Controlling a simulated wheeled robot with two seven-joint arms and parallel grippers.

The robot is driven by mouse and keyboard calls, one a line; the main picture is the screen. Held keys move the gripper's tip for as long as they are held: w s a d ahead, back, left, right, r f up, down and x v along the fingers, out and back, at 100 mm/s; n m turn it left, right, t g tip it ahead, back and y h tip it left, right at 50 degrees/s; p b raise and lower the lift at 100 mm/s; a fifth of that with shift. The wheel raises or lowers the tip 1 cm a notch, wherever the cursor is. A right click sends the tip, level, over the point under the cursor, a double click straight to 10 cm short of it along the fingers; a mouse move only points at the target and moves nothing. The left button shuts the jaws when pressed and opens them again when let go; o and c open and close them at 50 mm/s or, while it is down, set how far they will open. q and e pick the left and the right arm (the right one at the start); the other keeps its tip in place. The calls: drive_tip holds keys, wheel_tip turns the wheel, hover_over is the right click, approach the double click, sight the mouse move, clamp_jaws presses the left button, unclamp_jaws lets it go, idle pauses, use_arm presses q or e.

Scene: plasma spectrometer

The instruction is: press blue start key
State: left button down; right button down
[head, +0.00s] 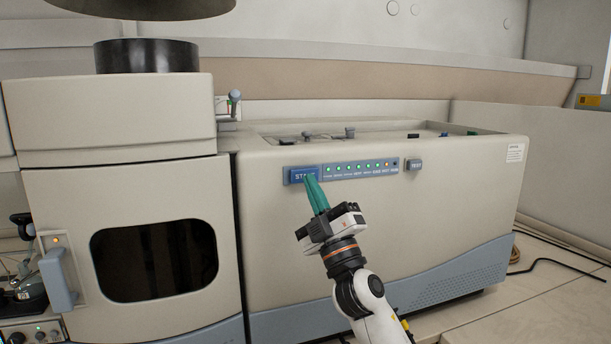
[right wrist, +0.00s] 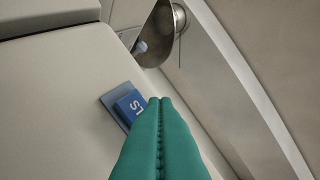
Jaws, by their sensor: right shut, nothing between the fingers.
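The blue start key (head: 299,175) sits at the left end of the control strip on the spectrometer's front (head: 275,230). My right gripper (head: 311,181) is shut and empty, with its green fingertips at the key's right part, covering the end of its lettering. In the right wrist view the green fingers (right wrist: 160,102) overlap the edge of the blue key (right wrist: 129,105), where "ST" shows. I cannot tell whether the tips touch the key. My left gripper is not in view.
The door with a dark window (head: 155,260) is at left. A black cable (head: 565,262) lies on the bench at right.

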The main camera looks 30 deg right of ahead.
drive_tip(key=s, duration=0.2)
drive_tip(key=s+a+p, duration=0.1)
drive_tip(key=s, duration=0.2)
idle(0.4)
drive_tip(key=shift+w, duration=0.1)
idle(0.6)
